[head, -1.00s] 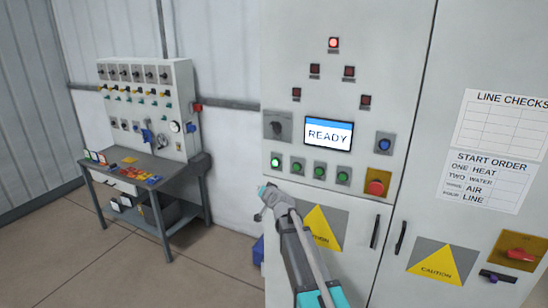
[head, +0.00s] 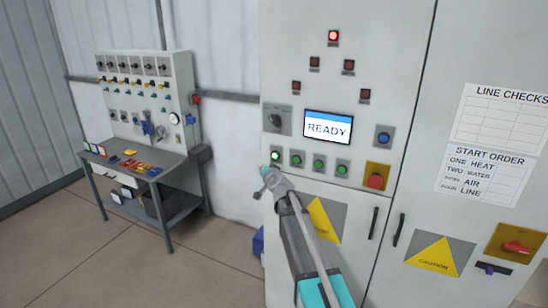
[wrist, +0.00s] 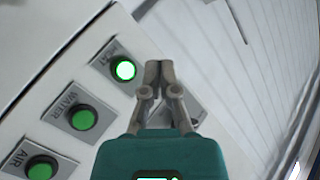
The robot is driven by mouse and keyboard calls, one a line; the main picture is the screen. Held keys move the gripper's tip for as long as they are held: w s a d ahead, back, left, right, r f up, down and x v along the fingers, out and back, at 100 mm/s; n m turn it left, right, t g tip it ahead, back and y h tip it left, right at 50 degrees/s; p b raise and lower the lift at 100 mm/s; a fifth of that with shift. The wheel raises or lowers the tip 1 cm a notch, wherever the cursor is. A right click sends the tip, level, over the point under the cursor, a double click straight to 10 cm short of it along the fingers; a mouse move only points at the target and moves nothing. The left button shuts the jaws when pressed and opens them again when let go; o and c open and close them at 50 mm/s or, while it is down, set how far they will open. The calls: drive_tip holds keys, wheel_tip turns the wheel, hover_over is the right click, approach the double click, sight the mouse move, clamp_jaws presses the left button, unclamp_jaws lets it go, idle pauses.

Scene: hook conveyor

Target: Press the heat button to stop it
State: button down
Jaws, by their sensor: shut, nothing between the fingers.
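The heat button (wrist: 123,70) is the brightly lit green one under the label HEAT in the wrist view. In the head view the heat button (head: 275,155) is the leftmost of a row of green buttons on the cabinet front. My gripper (wrist: 158,66) is shut and empty, its fingertips just to the right of the heat button in the wrist view. In the head view my gripper (head: 266,176) is just below and left of that button. I cannot tell whether it touches the panel.
The water button (wrist: 85,118) and air button (wrist: 41,168) are green and darker. A screen (head: 328,127) reads READY. A red stop-style button (head: 375,181) is at lower right. One top lamp (head: 333,35) glows red. A workbench (head: 135,165) stands at left.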

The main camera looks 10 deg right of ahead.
sight(272, 155)
drive_tip(key=shift+w+d, duration=0.75)
drive_tip(key=shift+w, duration=0.3)
drive_tip(key=shift+w+d, duration=0.8)
drive_tip(key=shift+w, duration=0.2)
drive_tip(key=shift+w+d, duration=0.75)
drive_tip(key=shift+w, duration=0.3)
drive_tip(key=shift+w+d, duration=0.5)
drive_tip(key=shift+w, duration=0.15)
idle(0.5)
drive_tip(key=shift+s+a, duration=0.1)
drive_tip(key=shift+s, duration=0.05)
drive_tip(key=shift+s+a, duration=0.4)
drive_tip(key=shift+s, duration=0.15)
idle(0.5)
drive_tip(key=s+a, duration=0.1)
drive_tip(key=s, duration=0.1)
drive_tip(key=s+a, duration=0.2)
idle(0.6)
idle(0.6)
